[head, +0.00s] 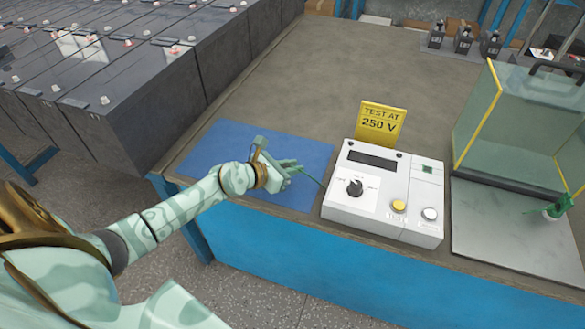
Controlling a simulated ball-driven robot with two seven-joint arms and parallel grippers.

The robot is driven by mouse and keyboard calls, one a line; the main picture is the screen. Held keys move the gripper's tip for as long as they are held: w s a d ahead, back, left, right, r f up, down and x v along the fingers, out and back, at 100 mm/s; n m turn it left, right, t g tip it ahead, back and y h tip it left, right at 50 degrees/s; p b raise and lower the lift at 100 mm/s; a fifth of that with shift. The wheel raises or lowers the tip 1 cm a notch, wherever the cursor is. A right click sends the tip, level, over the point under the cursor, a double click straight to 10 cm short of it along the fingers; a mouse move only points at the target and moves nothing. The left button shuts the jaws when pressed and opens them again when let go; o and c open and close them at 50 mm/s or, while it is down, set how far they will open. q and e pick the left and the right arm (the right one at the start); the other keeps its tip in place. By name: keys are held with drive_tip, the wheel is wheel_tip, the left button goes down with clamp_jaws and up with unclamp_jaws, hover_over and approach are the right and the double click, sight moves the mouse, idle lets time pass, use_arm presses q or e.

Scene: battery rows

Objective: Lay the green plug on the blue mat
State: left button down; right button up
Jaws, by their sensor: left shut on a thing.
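The blue mat (223,149) lies flat on the left front part of the bench. My left gripper (287,168) is over the mat's right part, with its fingers pointing right towards the tester. It is shut on the green plug, which is mostly hidden by the fingers. I cannot tell whether the plug touches the mat. My right gripper is not in view.
The white tester (399,219) stands right of the mat, with a yellow 250 V sign (381,122) behind it. A small green item (559,207) is on the grey plate (508,232) by the clear guard (505,125). Dark batteries (130,90) fill the left.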

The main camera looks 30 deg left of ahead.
use_arm(q)
drive_tip(key=shift+f, duration=0.2)
drive_tip(key=c, duration=1.4)
unclamp_jaws()
drive_tip(key=shift+o, duration=0.2)
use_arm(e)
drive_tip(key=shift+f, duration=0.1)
use_arm(q)
drive_tip(key=shift+r, duration=0.1)
drive_tip(key=shift+r, duration=0.25)
drive_tip(key=p+v, duration=0.3)
drive_tip(key=v, duration=0.9)
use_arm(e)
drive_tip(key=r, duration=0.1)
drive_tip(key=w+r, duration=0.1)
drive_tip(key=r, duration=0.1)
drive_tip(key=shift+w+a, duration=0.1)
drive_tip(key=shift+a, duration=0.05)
use_arm(q)
drive_tip(key=shift+f, duration=0.15)
